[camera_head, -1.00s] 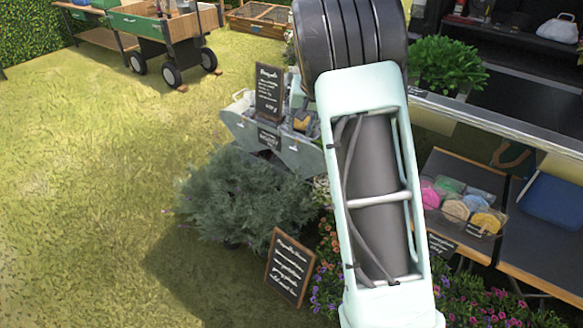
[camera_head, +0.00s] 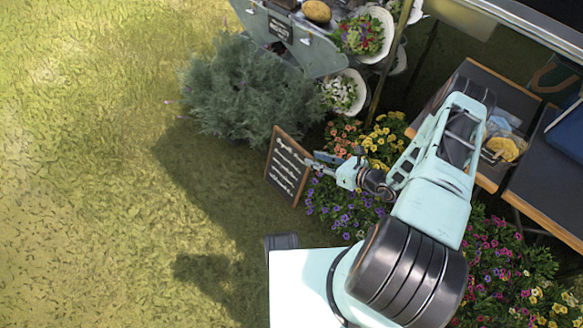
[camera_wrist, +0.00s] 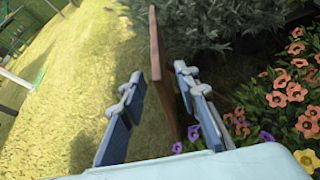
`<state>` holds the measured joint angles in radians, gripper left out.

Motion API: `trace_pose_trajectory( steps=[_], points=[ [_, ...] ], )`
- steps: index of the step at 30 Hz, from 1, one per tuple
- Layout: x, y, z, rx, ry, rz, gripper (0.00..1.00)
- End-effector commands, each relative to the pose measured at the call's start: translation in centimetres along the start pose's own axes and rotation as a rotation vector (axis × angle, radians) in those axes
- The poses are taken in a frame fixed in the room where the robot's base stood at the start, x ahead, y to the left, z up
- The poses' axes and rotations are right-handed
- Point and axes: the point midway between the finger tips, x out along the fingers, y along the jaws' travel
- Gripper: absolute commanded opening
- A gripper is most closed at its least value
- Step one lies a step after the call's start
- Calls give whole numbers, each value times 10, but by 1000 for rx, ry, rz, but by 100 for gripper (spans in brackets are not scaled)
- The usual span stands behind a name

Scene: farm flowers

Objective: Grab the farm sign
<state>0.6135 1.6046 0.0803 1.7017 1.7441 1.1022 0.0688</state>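The farm sign (camera_head: 287,165) is a dark board with white writing and a wooden frame. It stands tilted on the grass, left of the flowers. In the wrist view the sign (camera_wrist: 157,50) shows nearly edge-on, as a brown strip between my two fingers. My gripper (camera_head: 316,161) is at the sign's right edge in the head view. In the wrist view my gripper (camera_wrist: 159,74) is open, with a finger on each side of the sign's edge. There is a gap on the left; I cannot tell whether the right finger touches it.
A bushy grey-green plant (camera_head: 250,92) stands just behind the sign. Purple, orange and yellow flowers (camera_head: 345,205) crowd its right side. A dark table (camera_head: 490,85) is farther right. Open grass (camera_head: 90,190) lies to the left.

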Motion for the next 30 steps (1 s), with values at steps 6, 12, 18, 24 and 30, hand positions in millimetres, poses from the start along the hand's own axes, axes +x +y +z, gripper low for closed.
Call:
trace_pose_trajectory(
  steps=[6,12,18,24,30],
  points=[
    [8,3,-5,55,-43,-25,29],
    [36,4,-6,53,-44,-22,29],
    [61,2,-4,52,-42,-24,29],
    [89,5,-3,50,-42,-21,29],
    [111,4,0,51,-42,-24,29]
  ],
)
